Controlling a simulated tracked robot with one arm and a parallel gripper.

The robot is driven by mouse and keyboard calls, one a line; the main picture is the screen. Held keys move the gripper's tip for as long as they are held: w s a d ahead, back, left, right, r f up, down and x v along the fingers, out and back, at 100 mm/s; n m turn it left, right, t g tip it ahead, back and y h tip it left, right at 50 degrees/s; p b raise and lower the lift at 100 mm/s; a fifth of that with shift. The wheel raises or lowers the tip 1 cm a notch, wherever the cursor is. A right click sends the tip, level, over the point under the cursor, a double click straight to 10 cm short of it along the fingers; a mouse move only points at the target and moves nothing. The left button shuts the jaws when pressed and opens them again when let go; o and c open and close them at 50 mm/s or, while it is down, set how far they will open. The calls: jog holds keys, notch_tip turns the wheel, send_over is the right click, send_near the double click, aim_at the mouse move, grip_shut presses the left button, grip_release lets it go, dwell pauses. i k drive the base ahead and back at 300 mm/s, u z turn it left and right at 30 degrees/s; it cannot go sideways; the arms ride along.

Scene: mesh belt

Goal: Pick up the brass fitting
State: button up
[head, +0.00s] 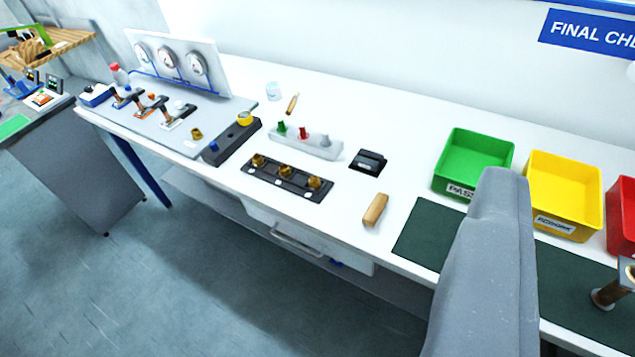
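Several brass fittings show in the head view. Three stand in a row in a black rack (270,183) near the bench's front edge: a left one (258,160), a middle one (286,171) and a right one (314,183). Another small brass-coloured piece (196,134) sits on the grey panel to their left. I cannot tell which one the task means. A large grey part of mine (490,265) rises from the bottom right, well to the right of the rack and apart from it. I cannot make out two fingertips or any held object.
Green (475,160), yellow (567,190) and red (626,220) bins stand at the right behind a dark green mat (425,232). A wooden block (375,210), a black box (368,162) and a white holder (305,140) are near the rack. A gauge board stands far left.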

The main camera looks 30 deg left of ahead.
aim_at(315, 184)
jog(key=i, duration=0.95)
